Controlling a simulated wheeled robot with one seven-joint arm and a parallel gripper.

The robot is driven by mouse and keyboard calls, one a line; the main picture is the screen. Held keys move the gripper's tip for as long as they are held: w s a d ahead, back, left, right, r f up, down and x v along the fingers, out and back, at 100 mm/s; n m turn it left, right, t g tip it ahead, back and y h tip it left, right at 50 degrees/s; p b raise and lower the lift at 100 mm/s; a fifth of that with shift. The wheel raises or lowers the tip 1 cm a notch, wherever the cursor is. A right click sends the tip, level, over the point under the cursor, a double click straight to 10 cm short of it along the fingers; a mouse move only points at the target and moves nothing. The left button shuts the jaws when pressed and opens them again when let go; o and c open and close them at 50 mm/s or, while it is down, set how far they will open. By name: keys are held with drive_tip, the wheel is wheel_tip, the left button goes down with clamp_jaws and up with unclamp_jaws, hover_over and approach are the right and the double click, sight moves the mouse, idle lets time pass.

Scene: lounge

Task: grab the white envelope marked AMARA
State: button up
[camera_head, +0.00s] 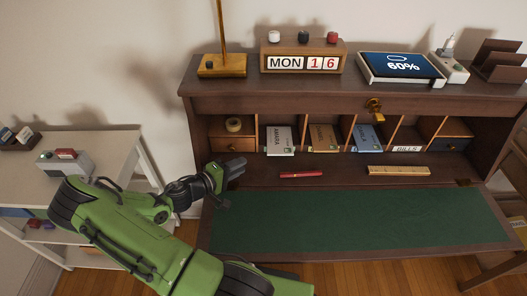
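The white envelope marked AMARA (281,141) stands in an open pigeonhole of the dark wooden desk, its lettering running up the side. My gripper (228,178) is to the left of the envelope and below it in the picture, near the desk's left edge. It is apart from the envelope. The fingers are small and seen at an angle, so I cannot tell whether they are open or shut.
A tan envelope (323,139) and a blue one (367,139) stand in pigeonholes to the right, beside a BILLS label (407,149). A red pen (301,174) and a wooden ruler (398,171) lie in front. The green desk mat (360,218) is clear.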

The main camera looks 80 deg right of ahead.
sight(261, 162)
drive_tip(key=shift+s+d+h, duration=0.3)
drive_tip(key=shift+s+d, duration=0.05)
drive_tip(key=shift+d, duration=0.15)
drive_tip(key=b+x, duration=0.1)
drive_tip(key=x, duration=0.8)
drive_tip(key=shift+s+d+f, duration=0.15)
drive_tip(key=shift+s+d, duration=0.05)
clamp_jaws()
